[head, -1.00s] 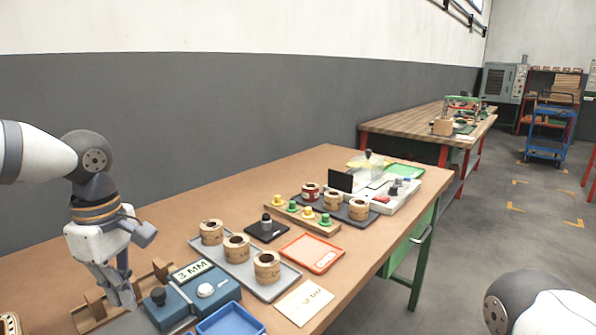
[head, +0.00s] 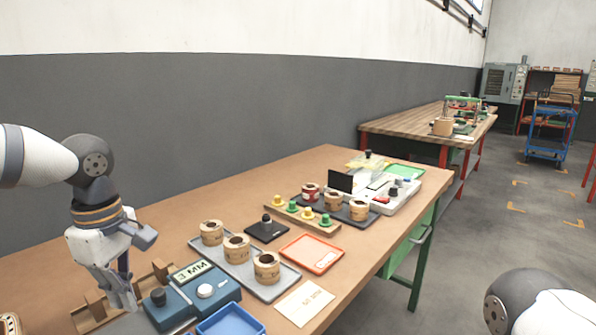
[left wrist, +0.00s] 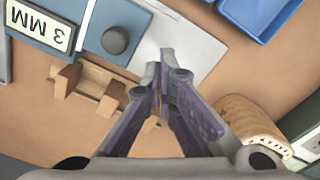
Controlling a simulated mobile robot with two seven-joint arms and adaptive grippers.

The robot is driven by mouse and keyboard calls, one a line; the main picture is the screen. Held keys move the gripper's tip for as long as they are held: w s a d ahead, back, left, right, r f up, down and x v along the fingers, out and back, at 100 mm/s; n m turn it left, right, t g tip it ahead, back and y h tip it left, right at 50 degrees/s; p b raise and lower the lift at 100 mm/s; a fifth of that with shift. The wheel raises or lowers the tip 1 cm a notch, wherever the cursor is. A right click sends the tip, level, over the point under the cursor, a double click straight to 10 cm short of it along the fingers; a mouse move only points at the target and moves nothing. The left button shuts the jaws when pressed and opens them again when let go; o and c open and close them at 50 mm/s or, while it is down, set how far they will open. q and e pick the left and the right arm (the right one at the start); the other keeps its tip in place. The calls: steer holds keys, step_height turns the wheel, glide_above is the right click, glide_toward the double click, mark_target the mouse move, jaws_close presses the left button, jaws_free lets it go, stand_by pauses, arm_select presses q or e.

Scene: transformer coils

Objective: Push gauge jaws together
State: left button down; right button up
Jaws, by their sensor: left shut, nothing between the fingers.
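The blue gauge (head: 204,290) sits on the near bench, with a "3 MM" label, a round pale dial and a dark knob (head: 158,297) on its left block. A narrow line separates the knob block from the dial block; I cannot tell whether the jaws touch. My left gripper (head: 128,308) is shut and empty, pointing down just left of the knob block. In the left wrist view the closed fingertips (left wrist: 163,62) are near the knob (left wrist: 115,40), over the edge of a grey plate (left wrist: 180,45). My right gripper is out of view.
A wooden cradle (head: 92,312) lies beside and behind my left gripper. A blue tray (head: 232,321) is right of the gauge. A grey tray (head: 227,261) with coils, an orange tray (head: 312,253) and a paper card (head: 304,302) lie farther right. A coil (left wrist: 240,112) shows in the left wrist view.

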mark_target(165, 301)
arm_select(q)
steer(key=shift+f, duration=0.1)
stand_by(0.4)
steer(key=shift+f, duration=1.25)
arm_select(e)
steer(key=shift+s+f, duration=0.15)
arm_select(q)
steer(key=shift+w, duration=0.1)
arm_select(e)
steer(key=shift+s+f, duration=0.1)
arm_select(q)
steer(key=shift+w+d+b, duration=0.5)
steer(key=shift+w+d, duration=0.25)
steer(key=shift+w, duration=0.05)
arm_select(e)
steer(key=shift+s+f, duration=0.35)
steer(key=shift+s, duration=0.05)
arm_select(q)
steer(key=shift+r, duration=0.1)
